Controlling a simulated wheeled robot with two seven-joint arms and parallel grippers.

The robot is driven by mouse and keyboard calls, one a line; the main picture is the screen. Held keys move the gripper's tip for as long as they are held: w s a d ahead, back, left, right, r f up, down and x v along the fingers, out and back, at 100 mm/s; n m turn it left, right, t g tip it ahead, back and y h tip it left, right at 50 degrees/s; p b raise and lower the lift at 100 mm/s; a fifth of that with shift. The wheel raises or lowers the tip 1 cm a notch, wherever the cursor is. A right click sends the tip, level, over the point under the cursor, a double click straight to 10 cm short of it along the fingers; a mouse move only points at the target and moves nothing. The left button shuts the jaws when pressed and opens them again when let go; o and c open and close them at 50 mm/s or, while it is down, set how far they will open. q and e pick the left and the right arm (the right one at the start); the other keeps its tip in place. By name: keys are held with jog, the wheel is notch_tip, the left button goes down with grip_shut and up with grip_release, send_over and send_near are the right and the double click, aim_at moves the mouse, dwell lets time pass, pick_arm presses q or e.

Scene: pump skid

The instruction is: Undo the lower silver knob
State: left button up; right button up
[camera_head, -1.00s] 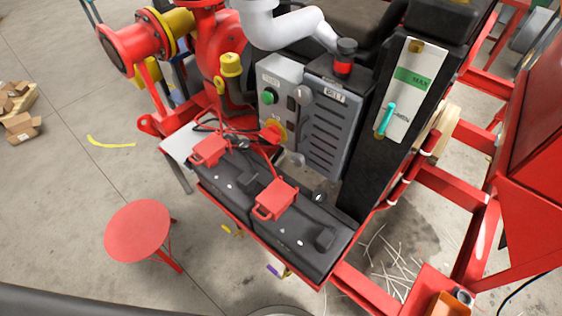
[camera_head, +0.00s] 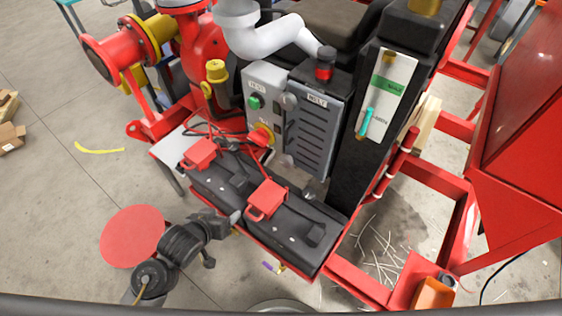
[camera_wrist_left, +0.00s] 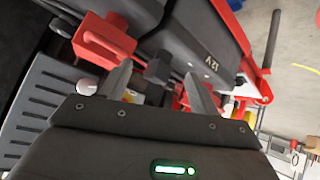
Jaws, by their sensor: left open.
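The grey control box (camera_head: 262,98) stands behind the black batteries and carries an upper silver knob (camera_head: 289,101). The lower silver knob shows as a round pale cap in the left wrist view (camera_wrist_left: 86,87), beside the slotted panel (camera_wrist_left: 32,100); it is hard to make out in the head view. My left gripper (camera_head: 234,217) is open and empty at the front edge of the batteries, apart from the control box. In the left wrist view its two fingers are spread, with the knob to the left of the left finger. My right gripper is not in view.
Red terminal covers (camera_head: 266,199) and cables on the black batteries (camera_head: 300,228) lie between my left gripper and the control box. A tall black column (camera_head: 355,165) stands right of the slotted panel. A red round stool (camera_head: 130,236) is at the lower left.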

pick_arm(q)
jog(key=w+d+r+t+h, duration=0.2)
jog(key=w+d+r+h, duration=0.15)
jog(key=w+d, duration=0.2)
jog(key=g+h, duration=0.2)
jog(key=h, duration=0.3)
send_near(284, 163)
jog(key=p+x, duration=0.2)
jog(key=x, duration=0.7)
jog(key=shift+w+d+f, duration=0.1)
jog(key=c, duration=1)
jog(key=shift+o, duration=0.2)
